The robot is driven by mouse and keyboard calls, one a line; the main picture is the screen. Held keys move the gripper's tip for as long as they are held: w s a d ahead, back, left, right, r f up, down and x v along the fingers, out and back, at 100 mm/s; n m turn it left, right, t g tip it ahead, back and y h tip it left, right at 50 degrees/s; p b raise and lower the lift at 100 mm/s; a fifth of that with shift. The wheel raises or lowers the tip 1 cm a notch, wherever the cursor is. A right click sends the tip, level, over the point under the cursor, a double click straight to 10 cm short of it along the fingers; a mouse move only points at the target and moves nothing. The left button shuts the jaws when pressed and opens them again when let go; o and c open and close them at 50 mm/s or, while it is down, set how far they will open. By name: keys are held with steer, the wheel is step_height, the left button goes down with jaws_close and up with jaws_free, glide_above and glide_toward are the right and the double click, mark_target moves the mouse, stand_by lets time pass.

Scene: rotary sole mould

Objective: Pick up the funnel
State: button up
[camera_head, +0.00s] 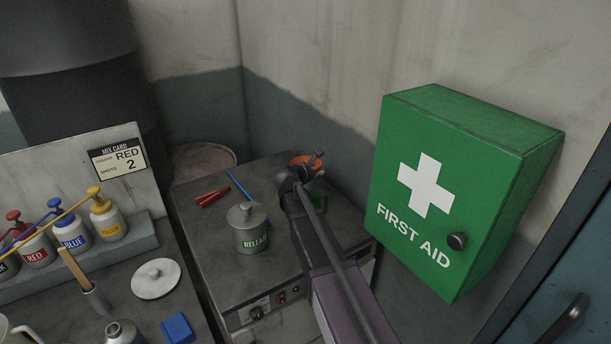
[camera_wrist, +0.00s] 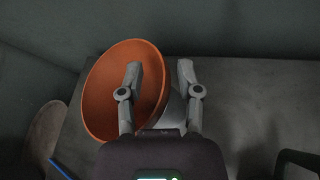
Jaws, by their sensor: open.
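The orange funnel (camera_wrist: 103,98) lies near the back edge of the grey cabinet top, its wide mouth facing the camera in the wrist view. In the head view only a bit of its orange rim (camera_head: 303,159) shows behind my gripper (camera_head: 312,166). In the wrist view my gripper (camera_wrist: 160,67) is open, with the left finger in front of the funnel's mouth and the right finger outside its right rim. A grey part shows between the fingers. I cannot tell whether either finger touches the funnel.
The RELEASE can (camera_head: 249,228) stands left of my arm on the cabinet top (camera_head: 215,250). Red-handled tool (camera_head: 212,196) and blue rod (camera_head: 239,184) lie behind it. The green first aid box (camera_head: 460,190) hangs close on the right. The wall is just behind the funnel.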

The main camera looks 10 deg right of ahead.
stand_by(0.4)
jaws_close()
steer(key=shift+r, duration=0.15)
step_height(320, 180, up, 10)
steer(key=p, duration=1)
stand_by(0.8)
step_height(320, 180, up, 7)
steer(key=p, duration=0.7)
stand_by(0.4)
